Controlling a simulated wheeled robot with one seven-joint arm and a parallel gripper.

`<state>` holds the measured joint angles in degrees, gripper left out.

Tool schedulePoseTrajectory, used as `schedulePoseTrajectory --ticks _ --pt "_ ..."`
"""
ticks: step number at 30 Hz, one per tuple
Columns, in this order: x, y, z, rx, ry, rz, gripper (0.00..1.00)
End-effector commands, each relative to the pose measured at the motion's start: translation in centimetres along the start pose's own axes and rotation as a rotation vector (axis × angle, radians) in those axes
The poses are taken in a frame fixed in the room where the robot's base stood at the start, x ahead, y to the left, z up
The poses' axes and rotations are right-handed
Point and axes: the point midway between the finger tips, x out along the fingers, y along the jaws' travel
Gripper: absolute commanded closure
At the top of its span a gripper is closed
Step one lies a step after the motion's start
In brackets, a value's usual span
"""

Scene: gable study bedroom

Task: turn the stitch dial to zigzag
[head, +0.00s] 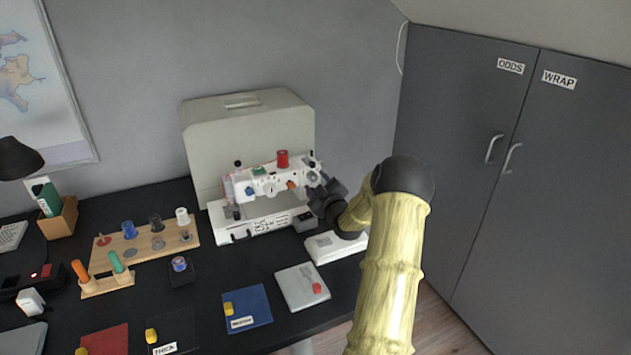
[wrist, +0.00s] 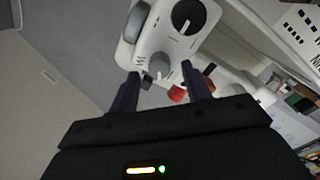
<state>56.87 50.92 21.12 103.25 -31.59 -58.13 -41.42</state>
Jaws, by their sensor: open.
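The white sewing machine (head: 268,185) stands on the black desk in front of a pale case. My gripper (head: 318,200) is at the machine's right end in the head view. In the wrist view my gripper (wrist: 160,71) is open, its two dark fingers pointing at the machine's white end (wrist: 165,45). A grey knob (wrist: 158,66) shows between the fingertips; I cannot tell whether they touch it. A black round dial (wrist: 187,17) with a light pointer and another grey knob (wrist: 136,20) are beyond. I cannot read the markings, so which one is the stitch dial is unclear.
A red spool (head: 282,159) stands on top of the machine. The pale case (head: 250,115) is close behind. A white foot pedal-like block (head: 328,247) lies below my gripper. Wooden spool racks (head: 150,243) and cloth swatches (head: 247,308) occupy the desk to the left and front.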

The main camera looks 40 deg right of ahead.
Motion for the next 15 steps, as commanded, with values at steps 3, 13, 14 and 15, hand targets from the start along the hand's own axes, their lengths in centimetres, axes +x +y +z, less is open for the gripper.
schedulePoseTrajectory --ticks 3,13,14,15 --pt "1.2 0.0 0.0 0.0 0.0 0.001 0.52" --pt "1.7 0.0 0.0 0.0 0.0 0.001 0.52" --pt "1.7 0.0 0.0 0.0 0.0 0.001 0.52" --pt "1.7 0.0 0.0 0.0 0.0 0.001 0.58"
